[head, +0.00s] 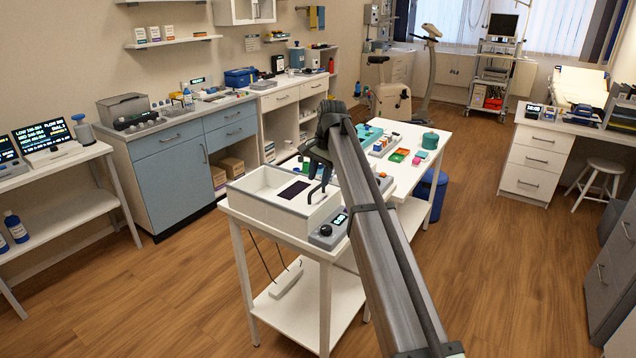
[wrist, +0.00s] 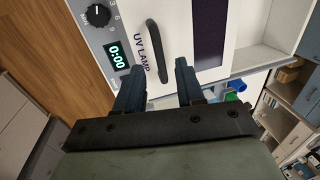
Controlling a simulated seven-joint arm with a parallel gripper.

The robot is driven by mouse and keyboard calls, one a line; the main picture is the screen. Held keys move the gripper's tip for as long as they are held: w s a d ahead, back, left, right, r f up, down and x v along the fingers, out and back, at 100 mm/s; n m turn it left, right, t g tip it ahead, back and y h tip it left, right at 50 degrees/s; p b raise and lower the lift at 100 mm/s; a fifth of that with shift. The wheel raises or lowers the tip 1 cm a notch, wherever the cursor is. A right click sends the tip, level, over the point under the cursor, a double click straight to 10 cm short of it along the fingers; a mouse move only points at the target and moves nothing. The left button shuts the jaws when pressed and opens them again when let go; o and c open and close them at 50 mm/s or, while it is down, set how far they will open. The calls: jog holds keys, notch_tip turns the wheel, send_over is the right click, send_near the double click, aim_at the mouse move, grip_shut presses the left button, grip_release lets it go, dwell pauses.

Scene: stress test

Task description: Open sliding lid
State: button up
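The white box (head: 322,213) stands on the near end of the white table. Its white lid (wrist: 184,62), with a dark window (wrist: 209,30), shows in the wrist view; the window also shows in the head view (head: 293,190). A black bar handle (wrist: 156,45) stands on the lid beside the letters "UV LAMP". My gripper (wrist: 158,70) is open, and the lower end of the handle lies between its fingertips with a visible gap on each side. In the head view my gripper (head: 318,185) is over the box's right part, partly hiding it.
A grey control panel with a dial (wrist: 97,14) and a display reading 0:00 (wrist: 118,56) adjoins the box. Coloured small items (head: 400,155) and a green pot (head: 430,140) stand farther along the table. A hollow white-walled part of the box (wrist: 256,58) shows beyond the window.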

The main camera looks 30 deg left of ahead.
jog(key=shift+a+f, duration=0.15)
jog(key=shift+f, duration=0.5)
jog(key=shift+a+f, duration=0.15)
jog(key=shift+f, duration=0.5)
jog(key=shift+c, duration=0.5)
grip_shut()
